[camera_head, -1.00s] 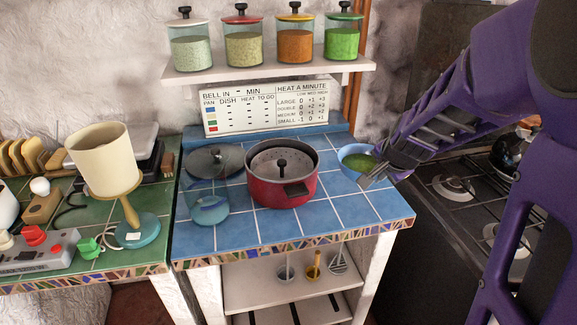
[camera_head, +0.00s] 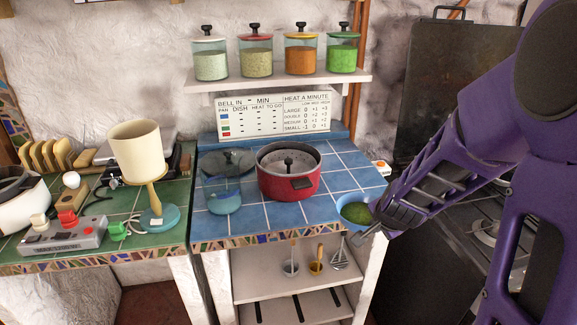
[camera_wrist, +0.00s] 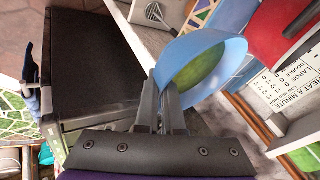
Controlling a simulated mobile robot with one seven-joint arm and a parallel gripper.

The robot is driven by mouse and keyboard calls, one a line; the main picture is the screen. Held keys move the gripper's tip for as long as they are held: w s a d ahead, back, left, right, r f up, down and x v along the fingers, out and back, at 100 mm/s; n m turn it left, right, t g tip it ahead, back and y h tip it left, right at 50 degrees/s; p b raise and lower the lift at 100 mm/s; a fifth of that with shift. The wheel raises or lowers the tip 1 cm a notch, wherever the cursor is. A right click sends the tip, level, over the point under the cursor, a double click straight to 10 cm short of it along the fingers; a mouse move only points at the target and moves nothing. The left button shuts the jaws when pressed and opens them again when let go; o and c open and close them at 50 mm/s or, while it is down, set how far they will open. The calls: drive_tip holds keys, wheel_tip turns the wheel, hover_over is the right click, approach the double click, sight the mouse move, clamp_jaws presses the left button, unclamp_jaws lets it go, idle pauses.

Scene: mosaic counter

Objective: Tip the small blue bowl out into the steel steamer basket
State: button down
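The small blue bowl (camera_head: 350,200) holds green contents and is at the front right corner of the blue-tiled counter in the head view. My gripper (camera_head: 368,234) is at its near side, shut on its rim. In the wrist view the bowl (camera_wrist: 233,50) is tilted in the picture, with the two fingers (camera_wrist: 162,100) close together at its wall and the green contents still inside. The steel steamer basket (camera_head: 276,164) appears as the grey insert with a dark central knob inside the red pot (camera_head: 288,187), left of and behind the bowl.
A blue-tinted glass vessel (camera_head: 222,196) and a dark round lid (camera_head: 238,160) are left of the pot. A shelf of jars (camera_head: 300,78) is above. A dark stove (camera_head: 440,262) stands right of the counter. Bare blue tiles (camera_head: 345,178) lie between pot and bowl.

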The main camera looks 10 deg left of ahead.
drive_tip(key=shift+s+a+p, duration=0.35)
drive_tip(key=shift+s+p, duration=0.4)
drive_tip(key=shift+p, duration=0.5)
